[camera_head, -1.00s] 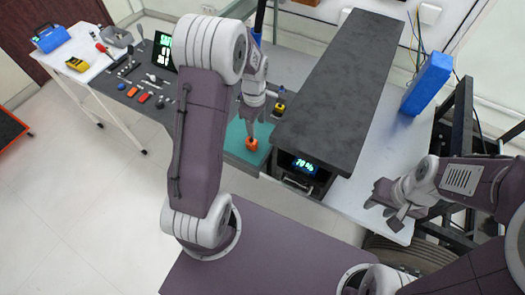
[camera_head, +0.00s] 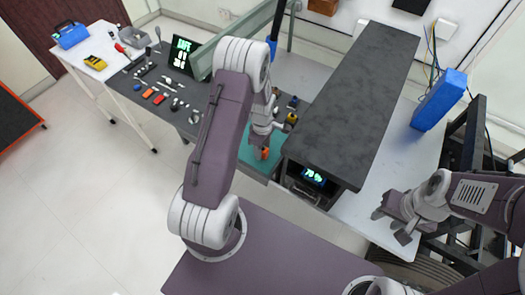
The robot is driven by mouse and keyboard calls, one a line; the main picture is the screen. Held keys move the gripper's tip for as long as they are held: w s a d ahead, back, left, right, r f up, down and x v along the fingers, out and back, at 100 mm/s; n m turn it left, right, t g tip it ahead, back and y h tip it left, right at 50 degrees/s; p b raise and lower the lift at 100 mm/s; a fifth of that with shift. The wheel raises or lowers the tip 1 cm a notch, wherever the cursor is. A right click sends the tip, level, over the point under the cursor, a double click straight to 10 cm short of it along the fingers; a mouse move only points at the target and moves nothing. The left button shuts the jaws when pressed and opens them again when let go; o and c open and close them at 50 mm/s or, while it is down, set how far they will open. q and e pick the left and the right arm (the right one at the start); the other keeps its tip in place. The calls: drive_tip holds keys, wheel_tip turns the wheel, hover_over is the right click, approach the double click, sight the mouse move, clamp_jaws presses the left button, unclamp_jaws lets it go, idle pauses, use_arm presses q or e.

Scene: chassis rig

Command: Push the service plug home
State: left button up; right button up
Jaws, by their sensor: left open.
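A small orange piece (camera_head: 265,153), which may be the service plug, shows by the teal mat (camera_head: 245,158), close to the dark chassis. My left gripper (camera_head: 262,146) reaches down right at it with open jaws. Its fingers hide part of the orange piece, and I cannot tell whether they touch it. The chassis has a dark grey top (camera_head: 350,100) and a small lit display (camera_head: 313,176) on its front end. How deep the plug sits in any socket cannot be seen. My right gripper (camera_head: 391,224) is open and empty over the white table at the right.
A blue block (camera_head: 438,100) stands on the white table right of the chassis. Several small tools and parts lie on the grey bench (camera_head: 190,92) at the left, with a lit screen (camera_head: 182,50) behind. A black frame (camera_head: 468,150) stands at the right.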

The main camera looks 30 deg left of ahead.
sight(263, 151)
use_arm(q)
drive_tip(key=shift+d+f, duration=0.1)
drive_tip(key=shift+f, duration=0.1)
clamp_jaws()
drive_tip(key=shift+r, duration=0.15)
drive_tip(key=shift+w+r, duration=0.1)
drive_tip(key=shift+r, duration=0.2)
drive_tip(key=r, duration=0.2)
drive_tip(key=r+b, duration=0.1)
drive_tip(key=shift+s+d+r, duration=0.25)
drive_tip(key=shift+s+r, duration=0.1)
drive_tip(key=shift+r, duration=0.05)
drive_tip(key=s+d+r, duration=0.6)
drive_tip(key=s+d, duration=0.1)
drive_tip(key=s, duration=0.1)
drive_tip(key=shift+d+r+b, duration=0.2)
drive_tip(key=shift+b, duration=0.2)
